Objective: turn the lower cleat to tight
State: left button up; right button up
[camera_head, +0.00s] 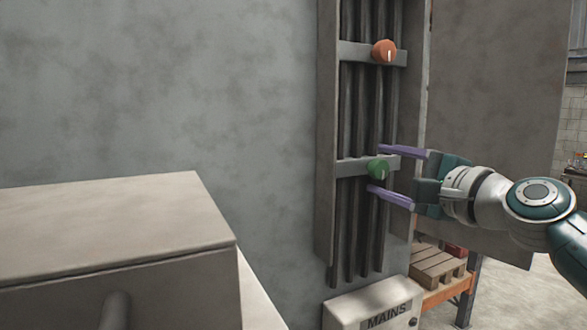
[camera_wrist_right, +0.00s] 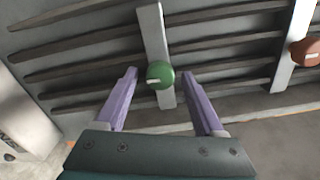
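The lower cleat (camera_head: 350,168) is a grey bar across dark vertical cables, with a round green knob (camera_head: 378,169) on it. The green knob also shows in the right wrist view (camera_wrist_right: 160,75), with a pale mark on its face. My right gripper (camera_head: 376,169) is open, its purple fingers above and below the green knob. In the right wrist view the fingers (camera_wrist_right: 160,88) stand either side of the knob with a gap on each side; I see no contact. My left gripper is not in view.
An upper cleat (camera_head: 355,53) carries an orange knob (camera_head: 385,51). A box marked MAINS (camera_head: 375,305) is below the cable tray. A large grey box (camera_head: 110,225) stands at the left front. A pallet (camera_head: 438,268) on an orange rack is behind at the right.

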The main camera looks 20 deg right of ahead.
jog(key=s+b, duration=0.3)
jog(key=s, duration=0.7)
jog(key=shift+d, duration=0.4)
